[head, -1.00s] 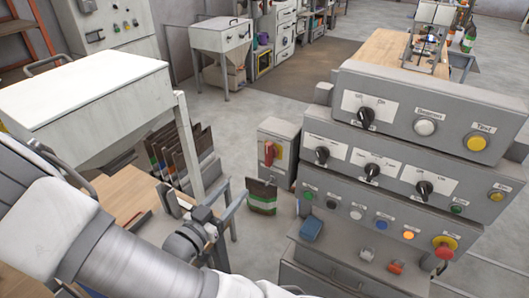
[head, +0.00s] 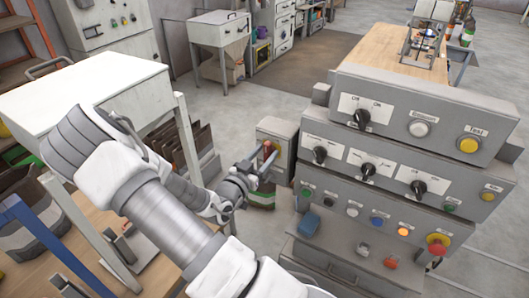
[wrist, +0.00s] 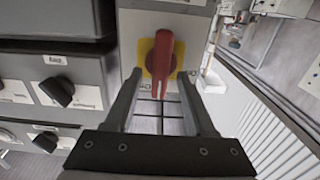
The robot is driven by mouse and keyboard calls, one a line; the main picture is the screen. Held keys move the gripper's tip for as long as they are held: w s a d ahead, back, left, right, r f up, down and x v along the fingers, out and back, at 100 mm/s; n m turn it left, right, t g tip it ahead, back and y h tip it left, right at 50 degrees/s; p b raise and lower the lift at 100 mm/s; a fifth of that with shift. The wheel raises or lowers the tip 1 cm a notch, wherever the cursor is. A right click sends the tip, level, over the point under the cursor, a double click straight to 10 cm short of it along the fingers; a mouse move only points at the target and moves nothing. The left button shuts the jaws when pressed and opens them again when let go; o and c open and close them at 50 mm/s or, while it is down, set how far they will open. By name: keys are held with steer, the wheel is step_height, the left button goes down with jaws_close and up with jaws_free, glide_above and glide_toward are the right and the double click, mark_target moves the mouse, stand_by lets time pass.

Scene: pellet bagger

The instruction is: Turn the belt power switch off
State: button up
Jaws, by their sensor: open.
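A red rotary handle on a yellow plate (wrist: 151,57) sits on the face of a grey box (head: 277,128); I take it as the belt power switch. In the wrist view my gripper (wrist: 160,84) has one finger on each side of the handle, with gaps. No contact shows. The plate's lettering is partly hidden.
A grey control panel (head: 395,195) with knobs and buttons stands close to the right of the box. A white-topped cabinet (head: 85,85) and a wooden bench (head: 95,218) are at left. Bags (head: 185,150) stand behind my arm. Open floor (head: 240,95) lies behind the box.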

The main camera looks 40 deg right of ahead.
steer(key=shift+d, duration=0.1)
jaws_close()
steer(key=shift+w+n, duration=0.1)
steer(key=shift+n, duration=0.3)
steer(key=n, duration=0.3)
steer(key=shift+w+f+n, duration=0.1)
steer(key=shift+w+n, duration=0.1)
steer(key=shift+n, duration=0.2)
steer(key=shift+w+a+f+n, duration=0.1)
steer(key=shift+f+n, duration=0.1)
steer(key=shift+n, duration=2.05)
steer(key=shift+w+a+f+n, duration=0.1)
steer(key=shift+f+n, duration=0.1)
steer(key=shift+n, duration=2)
steer(key=shift+w+a+f+n, duration=0.1)
steer(key=shift+f+n, duration=0.1)
steer(key=shift+n, duration=2.05)
